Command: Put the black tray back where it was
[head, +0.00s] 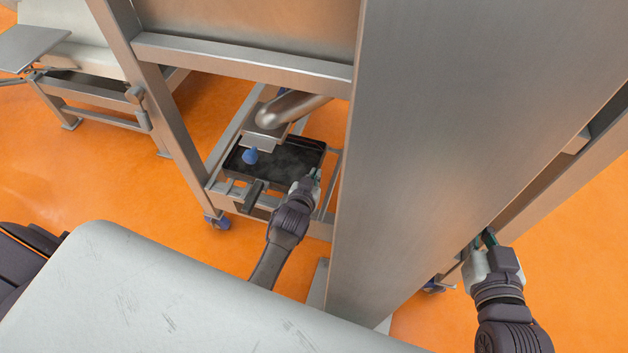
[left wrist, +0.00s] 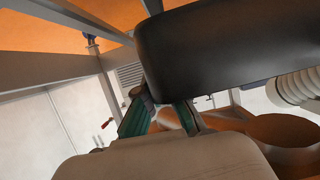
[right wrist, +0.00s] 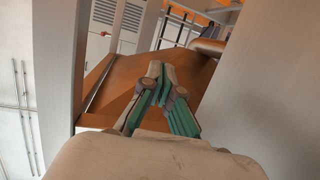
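The black tray (head: 308,148) is in the head view, low inside the metal frame and below a metal outlet. It looks roughly level; whether it rests fully on the rails is hard to tell. My left gripper (head: 312,176) is at its near right corner. In the left wrist view a large black surface, likely the tray (left wrist: 235,45), fills the top right. The fingers of my left gripper (left wrist: 164,112) are apart there, with no tray wall visible between them. My right gripper (head: 483,240) is far right, beyond the wide metal post. In the right wrist view its fingertips (right wrist: 160,70) meet with nothing between them.
A blue object (head: 250,156) shows at the tray's left part. A low wheeled frame (head: 212,190) surrounds the tray. A wide metal post (head: 430,130) stands between my arms, and a crossbar (head: 240,58) runs above. Orange floor (head: 110,180) is open at left.

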